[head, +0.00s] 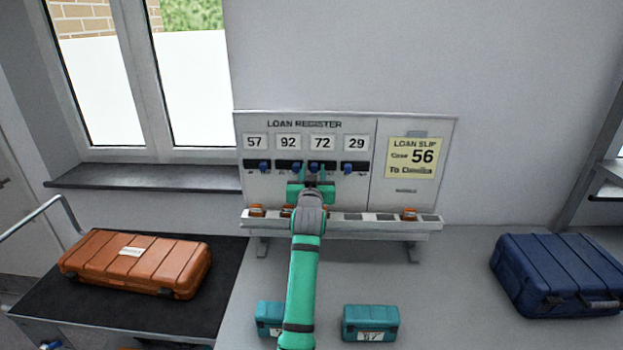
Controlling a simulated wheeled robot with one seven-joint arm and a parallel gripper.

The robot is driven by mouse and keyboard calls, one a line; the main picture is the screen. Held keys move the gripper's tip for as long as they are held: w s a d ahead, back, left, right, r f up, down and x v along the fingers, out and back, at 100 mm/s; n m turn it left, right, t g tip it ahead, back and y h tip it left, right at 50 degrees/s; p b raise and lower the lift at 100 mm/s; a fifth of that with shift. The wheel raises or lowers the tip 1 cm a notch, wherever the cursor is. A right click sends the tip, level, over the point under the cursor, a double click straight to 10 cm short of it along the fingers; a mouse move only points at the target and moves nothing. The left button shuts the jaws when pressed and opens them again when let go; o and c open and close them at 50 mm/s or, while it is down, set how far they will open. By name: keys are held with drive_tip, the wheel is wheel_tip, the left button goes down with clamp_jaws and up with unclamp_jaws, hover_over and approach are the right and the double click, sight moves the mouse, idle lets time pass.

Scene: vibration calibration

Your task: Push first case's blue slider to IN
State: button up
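The loan register board (305,190) stands against the wall with number cards 57, 92, 72 and 29 in a row. Under each card is a dark slot with a blue slider. The slider under 57 (264,167) sits toward the right of its slot. The slider under 92 (297,167) also sits right. The sliders under 72 (313,166) and 29 (348,168) sit toward the left. The slot lettering is too small to read. My gripper (312,178) is up at the board, just below the 72 slider and right of the 57 slider. Its fingers are unclear; contact cannot be told.
A ledge (390,229) below the board holds small orange pieces. A yellow slip (411,158) reads Case 56. Two teal cases (370,322) stand on the table in front. An orange case (137,262) lies left, a blue case (555,272) right.

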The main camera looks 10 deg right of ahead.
drive_tip(key=s+a, duration=0.1)
drive_tip(key=s, duration=0.9)
drive_tip(key=shift+s+a, duration=0.2)
drive_tip(key=shift+a, duration=0.15)
drive_tip(key=shift+w, duration=0.1)
